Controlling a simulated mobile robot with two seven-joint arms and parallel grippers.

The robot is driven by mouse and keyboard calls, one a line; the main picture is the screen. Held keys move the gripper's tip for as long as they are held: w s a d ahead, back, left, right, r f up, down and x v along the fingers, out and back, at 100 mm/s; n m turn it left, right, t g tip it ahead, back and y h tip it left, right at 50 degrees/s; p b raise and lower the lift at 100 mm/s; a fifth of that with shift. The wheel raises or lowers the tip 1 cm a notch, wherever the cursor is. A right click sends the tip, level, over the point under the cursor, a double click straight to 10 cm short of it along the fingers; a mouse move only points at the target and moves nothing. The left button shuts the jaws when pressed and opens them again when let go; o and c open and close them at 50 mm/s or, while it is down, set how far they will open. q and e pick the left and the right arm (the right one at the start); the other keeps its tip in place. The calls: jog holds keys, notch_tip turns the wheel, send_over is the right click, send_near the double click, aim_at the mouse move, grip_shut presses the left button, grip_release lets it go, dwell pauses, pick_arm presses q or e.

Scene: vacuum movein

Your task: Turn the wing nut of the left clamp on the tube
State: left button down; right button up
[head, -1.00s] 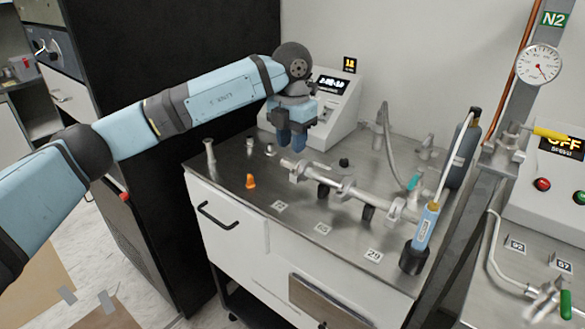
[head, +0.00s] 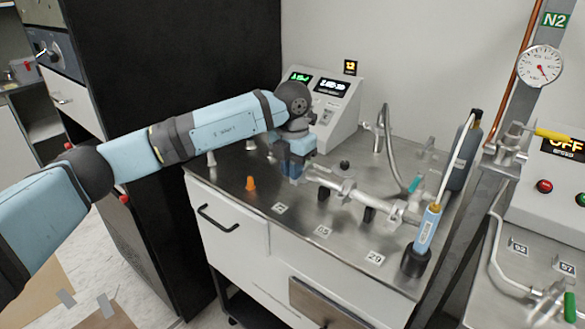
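The metal tube (head: 378,201) lies on short dark supports on the steel bench top, running from upper left to lower right. Clamps sit along it; a middle clamp (head: 347,188) shows. My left gripper (head: 291,176) points down at the tube's left end, with its blue fingers low over the left clamp's place. The fingers and the wrist hide most of the left clamp and its wing nut, and I cannot tell whether they touch. The finger gap is too small to judge. My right gripper is out of view.
An orange cone (head: 250,184) stands left of the gripper. A white instrument with lit screens (head: 330,86) stands behind it. A blue handheld probe (head: 427,228) stands in a dark holder at the tube's right end.

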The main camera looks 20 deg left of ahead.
pick_arm(q)
jog(key=shift+m, duration=0.3)
jog(key=shift+w+a+r+m, duration=0.1)
jog(key=shift+w+a+m, duration=0.05)
jog(key=shift+m, duration=1.2)
jog(key=shift+w+a+m, duration=0.1)
jog(key=shift+a+m, duration=0.05)
jog(key=shift+m, duration=1.2)
jog(key=c, duration=1.3)
grip_release()
